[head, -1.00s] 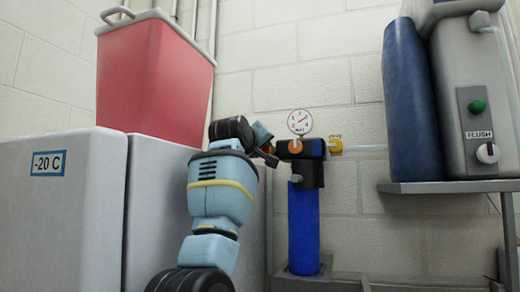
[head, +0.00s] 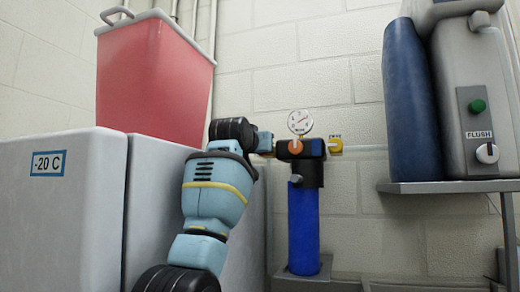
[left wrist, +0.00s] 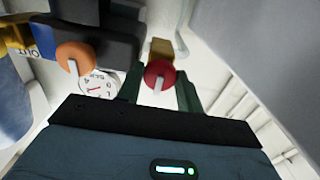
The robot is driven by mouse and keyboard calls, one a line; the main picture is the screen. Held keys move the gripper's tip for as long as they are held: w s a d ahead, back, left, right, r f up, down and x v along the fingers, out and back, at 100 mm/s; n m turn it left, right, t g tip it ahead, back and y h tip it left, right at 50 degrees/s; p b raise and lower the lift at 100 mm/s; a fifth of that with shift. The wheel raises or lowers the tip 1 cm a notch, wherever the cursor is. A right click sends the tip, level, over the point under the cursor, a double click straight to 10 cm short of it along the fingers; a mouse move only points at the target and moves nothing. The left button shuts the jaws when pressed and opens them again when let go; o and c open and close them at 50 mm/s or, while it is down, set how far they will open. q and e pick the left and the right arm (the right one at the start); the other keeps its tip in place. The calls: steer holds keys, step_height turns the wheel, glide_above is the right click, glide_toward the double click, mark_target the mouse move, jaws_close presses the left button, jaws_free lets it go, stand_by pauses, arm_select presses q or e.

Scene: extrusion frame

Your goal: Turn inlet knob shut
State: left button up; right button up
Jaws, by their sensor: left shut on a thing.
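A red knob with a white pointer bar (left wrist: 160,74) sits in front of a yellow-brown fitting in the left wrist view. My left gripper (left wrist: 159,82) has its two dark green fingers on either side of this knob, shut on it. In the head view my left gripper (head: 268,143) is at the left end of the black filter head (head: 312,148), and the red knob is hidden there. An orange knob (head: 295,146) on the head's front also shows in the left wrist view (left wrist: 74,57). My right gripper is not in view.
A round gauge (head: 300,122) stands on top of the filter head. A blue filter housing (head: 303,228) hangs below, and a yellow fitting (head: 335,145) is at right. A -20 C freezer (head: 60,220) with a red bin (head: 155,75) stands left; a FLUSH unit (head: 470,110) sits on a right-hand shelf.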

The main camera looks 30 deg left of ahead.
arm_select(q)
steer(key=shift+f, duration=0.1)
stand_by(0.4)
steer(key=o, duration=1)
steer(key=shift+s, duration=0.15)
steer(key=shift+v, duration=3.75)
